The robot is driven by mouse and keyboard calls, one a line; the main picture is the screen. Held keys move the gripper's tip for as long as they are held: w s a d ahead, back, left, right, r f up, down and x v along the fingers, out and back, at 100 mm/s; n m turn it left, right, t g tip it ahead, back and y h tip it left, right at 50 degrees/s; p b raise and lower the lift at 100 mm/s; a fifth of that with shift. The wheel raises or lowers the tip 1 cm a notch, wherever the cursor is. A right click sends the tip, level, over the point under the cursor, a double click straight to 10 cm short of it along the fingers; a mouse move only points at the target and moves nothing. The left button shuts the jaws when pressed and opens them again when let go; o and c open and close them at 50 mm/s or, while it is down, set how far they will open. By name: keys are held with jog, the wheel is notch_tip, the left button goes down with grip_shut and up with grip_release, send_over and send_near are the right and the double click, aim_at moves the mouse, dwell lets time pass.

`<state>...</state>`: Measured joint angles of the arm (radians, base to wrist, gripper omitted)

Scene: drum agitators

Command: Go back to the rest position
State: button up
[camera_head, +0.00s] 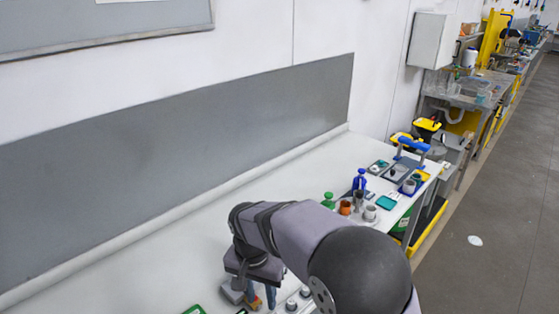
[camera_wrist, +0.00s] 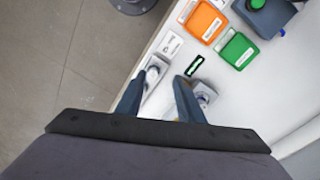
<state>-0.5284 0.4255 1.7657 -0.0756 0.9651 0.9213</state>
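My gripper (camera_head: 260,296) is at the lower middle of the head view, pointing down low over the white table (camera_head: 165,262). In the wrist view, the two blue-grey fingers of my gripper (camera_wrist: 158,80) stand apart with a gap between them, and I see nothing held there. Small grey-and-white pieces (camera_wrist: 205,95) lie close by the right finger, and another (camera_wrist: 153,72) is by the left finger tip. In the head view my arm hides part of the table.
The wrist view shows an orange box (camera_wrist: 205,20), a green box (camera_wrist: 238,50) and a dark blue container (camera_wrist: 265,14) beyond the fingers. In the head view, cups and bottles, including a blue bottle (camera_head: 359,181), stand on the right. A grey panel (camera_head: 190,150) runs behind the table.

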jog(key=s+d+f+n, duration=0.1)
jog(key=s+d+n, duration=0.1)
jog(key=s+d, duration=0.5)
jog(key=s+d+f+n+b, duration=0.1)
jog(key=s+d+f+n, duration=0.1)
jog(key=s+d, duration=0.6)
jog(key=d, duration=0.4)
jog(key=shift+d+y, duration=0.4)
